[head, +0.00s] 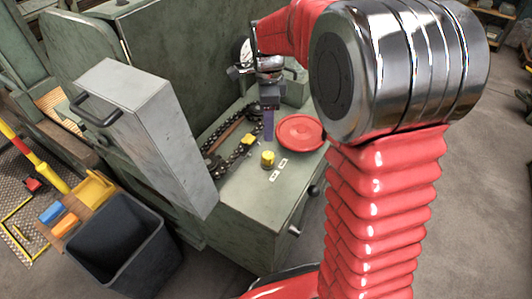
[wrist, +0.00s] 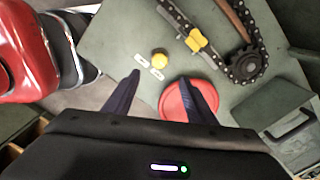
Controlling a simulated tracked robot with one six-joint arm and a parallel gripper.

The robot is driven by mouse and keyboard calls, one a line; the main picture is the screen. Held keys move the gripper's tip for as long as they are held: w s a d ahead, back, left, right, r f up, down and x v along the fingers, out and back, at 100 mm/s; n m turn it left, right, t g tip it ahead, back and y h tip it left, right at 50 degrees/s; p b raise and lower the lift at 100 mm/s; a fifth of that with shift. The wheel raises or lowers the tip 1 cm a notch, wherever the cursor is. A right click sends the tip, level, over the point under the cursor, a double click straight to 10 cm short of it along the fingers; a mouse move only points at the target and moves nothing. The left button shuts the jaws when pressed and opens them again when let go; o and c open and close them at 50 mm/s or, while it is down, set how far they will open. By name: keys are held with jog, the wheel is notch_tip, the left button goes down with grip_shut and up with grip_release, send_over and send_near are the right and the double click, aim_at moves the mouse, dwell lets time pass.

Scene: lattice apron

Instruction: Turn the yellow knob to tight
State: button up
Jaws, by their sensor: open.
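The yellow knob (head: 268,158) stands on the green cabinet top, beside two small white labels (head: 279,168) whose writing is too small to read. The knob also shows in the wrist view (wrist: 159,56), just beyond my fingertips, with the labels (wrist: 150,67) between it and the fingers. My gripper (head: 268,138) points down above the cabinet top, behind the knob in the head view. In the wrist view my gripper (wrist: 160,76) has its two dark fingers spread apart, with nothing held between them. The knob is apart from both fingers.
A red round lid (head: 301,132) lies right of the knob; my right finger overlaps it in the wrist view. A chain with a yellow clip (head: 248,139) lies to the left. A grey metal box (head: 140,125) with a handle rises further left. A dark bin (head: 115,245) stands below.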

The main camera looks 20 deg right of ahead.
aim_at(267, 155)
notch_tip(267, 155, down, 14)
jog(key=shift+r, duration=0.25)
dwell(0.3)
jog(key=c, duration=1)
jog(key=shift+a, duration=0.15)
jog(key=shift+c, duration=0.2)
